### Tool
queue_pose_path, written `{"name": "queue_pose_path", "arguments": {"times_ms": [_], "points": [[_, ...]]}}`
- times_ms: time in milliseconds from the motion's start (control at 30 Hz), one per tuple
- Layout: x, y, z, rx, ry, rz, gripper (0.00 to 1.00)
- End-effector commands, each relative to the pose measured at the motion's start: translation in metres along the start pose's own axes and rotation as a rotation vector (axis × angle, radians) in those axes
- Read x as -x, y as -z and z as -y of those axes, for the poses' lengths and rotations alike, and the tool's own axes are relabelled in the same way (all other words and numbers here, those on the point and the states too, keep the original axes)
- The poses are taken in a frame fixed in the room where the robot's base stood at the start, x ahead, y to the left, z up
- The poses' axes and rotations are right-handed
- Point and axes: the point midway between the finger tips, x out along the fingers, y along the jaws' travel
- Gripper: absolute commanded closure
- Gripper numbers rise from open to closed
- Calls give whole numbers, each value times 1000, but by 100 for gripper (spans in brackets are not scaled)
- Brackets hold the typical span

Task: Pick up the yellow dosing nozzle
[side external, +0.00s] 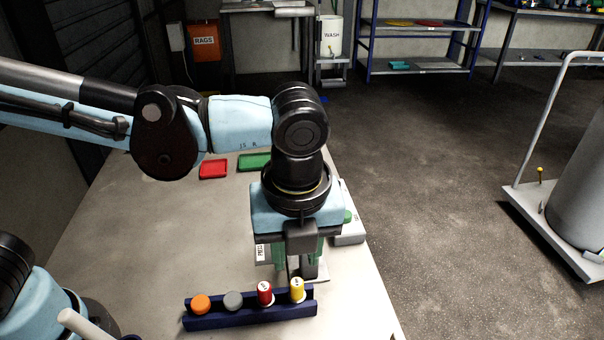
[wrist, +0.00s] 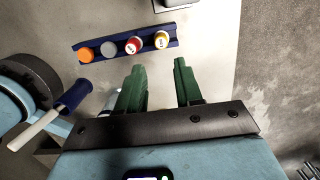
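The yellow dosing nozzle (side external: 297,289) stands at the right end of a dark blue rack (side external: 250,317). The rack also shows in the wrist view, with the yellow nozzle (wrist: 161,40) just beyond my fingertips. My gripper (side external: 298,248) points down over the table, behind the rack in the side view. Its two green fingers (wrist: 159,65) are spread apart with nothing between them. They are apart from the nozzle. The red nozzle (side external: 265,291) stands directly left of the yellow one.
A grey piece (side external: 233,300) and an orange piece (side external: 201,304) fill the rack's left side. A red tray (side external: 213,169) and green tray (side external: 255,162) lie farther back. A light box with a green top (side external: 349,230) stands right of my gripper. A blue-handled white rod (wrist: 50,115) lies left.

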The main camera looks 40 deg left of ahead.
Motion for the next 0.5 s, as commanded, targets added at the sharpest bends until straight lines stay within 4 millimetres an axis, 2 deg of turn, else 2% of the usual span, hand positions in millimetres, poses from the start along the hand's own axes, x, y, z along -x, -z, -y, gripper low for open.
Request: {"name": "queue_pose_path", "arguments": {"times_ms": [233, 500], "points": [[-36, -1, 1, 3, 2, 0, 65], [-51, -1, 0, 4, 2, 0, 65]]}}
